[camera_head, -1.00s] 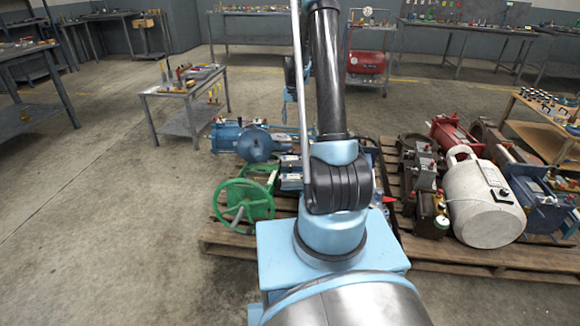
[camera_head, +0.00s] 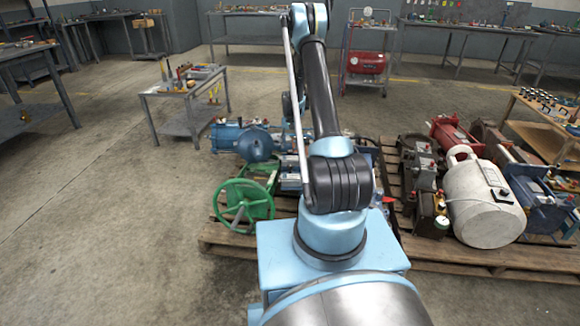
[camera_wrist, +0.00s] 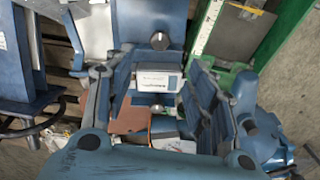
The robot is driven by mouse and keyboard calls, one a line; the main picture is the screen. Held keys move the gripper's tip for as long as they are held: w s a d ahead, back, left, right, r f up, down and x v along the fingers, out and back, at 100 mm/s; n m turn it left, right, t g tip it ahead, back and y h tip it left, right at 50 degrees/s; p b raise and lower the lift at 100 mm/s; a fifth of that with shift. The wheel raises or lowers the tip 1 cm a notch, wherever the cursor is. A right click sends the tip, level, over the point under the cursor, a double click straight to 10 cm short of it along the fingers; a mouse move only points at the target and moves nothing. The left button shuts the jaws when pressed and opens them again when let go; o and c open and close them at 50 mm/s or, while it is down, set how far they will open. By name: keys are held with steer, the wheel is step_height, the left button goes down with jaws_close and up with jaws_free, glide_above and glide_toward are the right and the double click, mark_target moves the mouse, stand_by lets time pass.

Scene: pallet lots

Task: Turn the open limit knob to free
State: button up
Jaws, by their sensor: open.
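In the wrist view, a blue actuator housing (camera_wrist: 150,18) carries a small round grey knob (camera_wrist: 160,41). A white-faced box (camera_wrist: 158,80) with tiny print sits below that knob. A second small grey knob (camera_wrist: 157,108) shows just under the box. I cannot tell which knob is the open limit knob, nor read any setting. My gripper (camera_wrist: 147,75) is open, its two blue fingers left and right of the box in the picture. No finger is seen closed on a knob. In the head view the gripper is hidden behind my arm.
A green handwheel (camera_head: 244,203) stands at the front left of the wooden pallet (camera_head: 235,238). A blue round-bodied actuator (camera_head: 256,146) lies behind it. A white tank (camera_head: 482,200) and several machines crowd the right. A green part (camera_wrist: 212,30) stands beside the housing.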

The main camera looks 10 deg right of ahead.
mark_target(290, 165)
step_height(290, 165, down, 14)
steer(key=shift+r, duration=0.2)
stand_by(0.4)
steer(key=c, duration=1.1)
